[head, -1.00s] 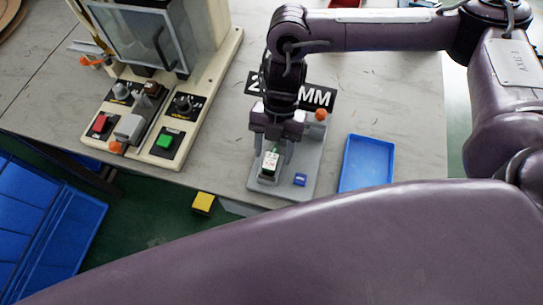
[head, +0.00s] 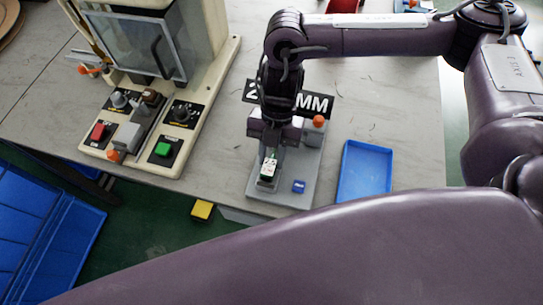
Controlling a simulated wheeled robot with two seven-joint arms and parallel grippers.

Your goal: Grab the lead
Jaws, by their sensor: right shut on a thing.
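My right gripper (head: 270,157) points down over a grey fixture (head: 296,185) near the front edge of the table. It is shut on a small white and green piece, the lead (head: 269,168), at the front left part of the fixture. The fingers and wrist hide part of the lead, and I cannot tell whether it still touches the fixture. My left gripper is not in view.
The fixture carries an orange knob (head: 318,121) and a blue button (head: 298,186). An empty blue tray (head: 365,171) lies to its right. A beige machine (head: 160,100) with red and green buttons stands at left. Blue bins (head: 45,225) and a yellow block (head: 202,210) are lower left.

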